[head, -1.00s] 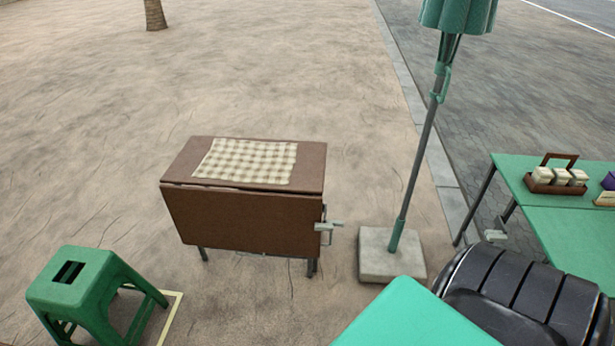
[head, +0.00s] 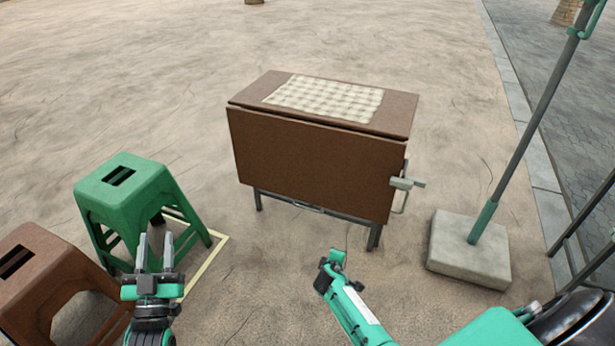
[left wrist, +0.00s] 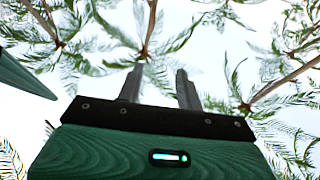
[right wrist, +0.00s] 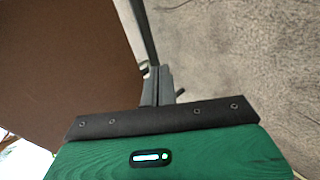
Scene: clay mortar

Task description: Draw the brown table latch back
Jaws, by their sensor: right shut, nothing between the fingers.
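The brown table (head: 315,160) stands folded, its front leaf hanging down, with a checked cloth on top. Its latch (head: 405,184) is a pale grey bar with a handle at the right edge of the leaf. My left gripper (head: 155,240) points up in front of the green stool, open and empty, far left of the latch; its parted fingers also show in the left wrist view (left wrist: 158,72). My right gripper (right wrist: 160,75) is shut and empty in the right wrist view, before a brown panel and a dark leg. My right arm is below the table in the head view, apart from the latch.
A green stool (head: 125,188) and a brown stool (head: 40,275) stand at the left. A grey pole in a concrete base (head: 468,250) stands right of the table, near the latch side. The ground between the table and base is clear.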

